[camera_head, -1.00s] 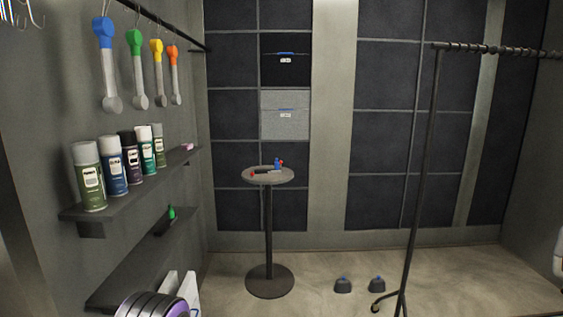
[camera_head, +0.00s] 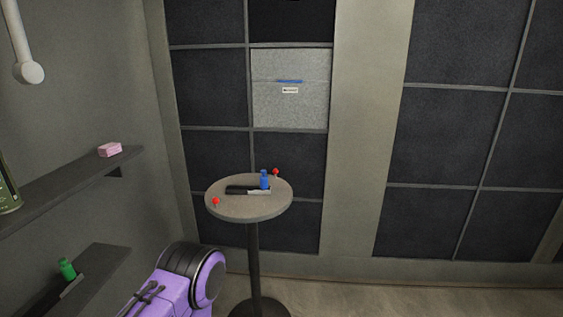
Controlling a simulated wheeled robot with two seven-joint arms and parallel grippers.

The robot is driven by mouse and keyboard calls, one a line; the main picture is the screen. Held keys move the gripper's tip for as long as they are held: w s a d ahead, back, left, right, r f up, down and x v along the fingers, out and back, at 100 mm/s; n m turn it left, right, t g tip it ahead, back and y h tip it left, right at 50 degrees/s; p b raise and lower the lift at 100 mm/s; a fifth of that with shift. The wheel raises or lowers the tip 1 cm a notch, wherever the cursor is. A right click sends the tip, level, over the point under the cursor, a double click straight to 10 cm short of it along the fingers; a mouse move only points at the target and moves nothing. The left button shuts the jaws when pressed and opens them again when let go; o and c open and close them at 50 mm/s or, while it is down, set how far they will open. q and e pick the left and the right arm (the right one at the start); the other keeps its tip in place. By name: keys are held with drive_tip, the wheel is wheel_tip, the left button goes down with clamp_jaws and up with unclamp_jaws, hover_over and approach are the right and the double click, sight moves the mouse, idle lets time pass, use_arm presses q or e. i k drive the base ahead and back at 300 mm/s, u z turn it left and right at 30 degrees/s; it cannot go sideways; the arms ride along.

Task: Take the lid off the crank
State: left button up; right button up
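A small round table (camera_head: 230,211) stands ahead. On its top are a small blue bottle-shaped thing (camera_head: 264,181), a flat dark piece with a silvery end (camera_head: 240,190), a red ball-tipped piece (camera_head: 215,201) at the left edge and another red ball (camera_head: 276,172) at the back. I cannot tell which of these are the crank and its lid, or whether they are joined. A purple and black link of my arm shows at the bottom left, but neither gripper is in view.
A pink block (camera_head: 110,150) lies on the upper left shelf (camera_head: 75,178). A green bottle (camera_head: 67,269) stands on the lower shelf (camera_head: 95,265). A grey box (camera_head: 290,100) sits in the back wall grid. The floor (camera_head: 350,298) right of the table is clear.

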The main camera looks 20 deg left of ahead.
sight(263, 178)
drive_tip(key=i, duration=1)
drive_tip(key=u, duration=2.1)
